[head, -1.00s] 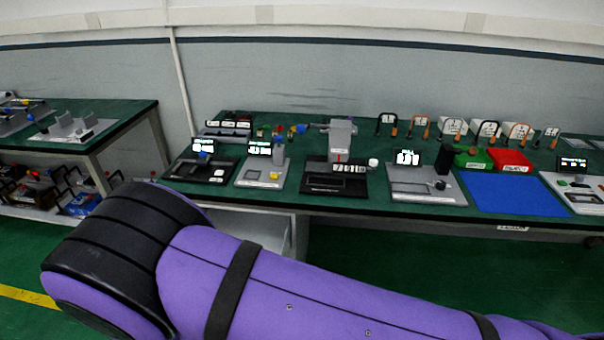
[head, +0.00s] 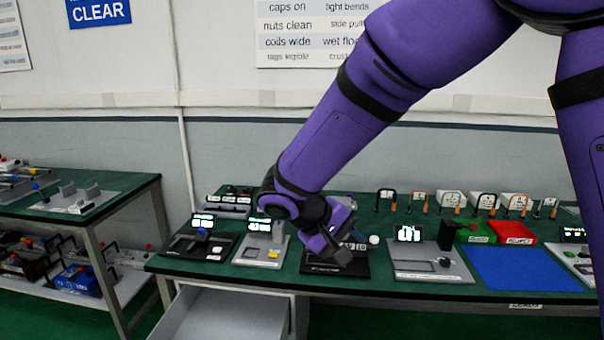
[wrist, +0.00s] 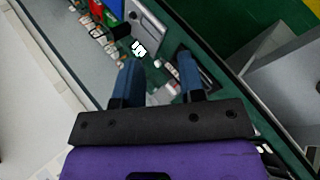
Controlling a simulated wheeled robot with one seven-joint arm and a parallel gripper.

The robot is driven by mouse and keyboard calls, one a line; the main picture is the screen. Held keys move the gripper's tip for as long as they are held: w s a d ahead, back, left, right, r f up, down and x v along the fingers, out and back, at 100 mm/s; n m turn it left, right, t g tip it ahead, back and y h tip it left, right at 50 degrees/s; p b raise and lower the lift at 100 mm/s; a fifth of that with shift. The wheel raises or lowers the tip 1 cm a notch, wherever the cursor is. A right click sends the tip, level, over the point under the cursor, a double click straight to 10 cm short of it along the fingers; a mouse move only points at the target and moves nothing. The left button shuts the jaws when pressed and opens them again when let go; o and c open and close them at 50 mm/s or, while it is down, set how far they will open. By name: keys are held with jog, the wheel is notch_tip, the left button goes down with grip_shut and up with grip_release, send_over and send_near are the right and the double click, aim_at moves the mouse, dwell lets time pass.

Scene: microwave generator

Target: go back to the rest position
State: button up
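My purple arm comes down from the upper right in the head view. Its end with my gripper (head: 338,248) hangs over the workbench, in front of the middle device. In the wrist view my gripper (wrist: 158,78) shows two blue fingers spread apart with nothing held between them. The bench top and its devices appear beyond the fingers. The fingertips are hard to make out in the head view, and my arm hides most of the middle device (head: 355,262).
A grey drawer (head: 220,315) stands open below the bench's left part. Another bench (head: 120,192) is at left.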

jog(key=s+d+r+m+y, duration=0.2)
jog(key=s+d+r+y, duration=0.1)
jog(key=s+d+r, duration=0.5)
jog(key=s+d+r+m+y, duration=0.2)
jog(key=s+d+r+y, duration=0.25)
jog(key=d, duration=0.65)
jog(key=s+d+r+m+t, duration=0.1)
jog(key=s+d+t, duration=0.1)
jog(key=s, duration=0.7)
jog(key=shift+d+r+t+y, duration=0.2)
jog(key=shift+r+t+y, duration=0.15)
jog(key=shift+t+y, duration=0.1)
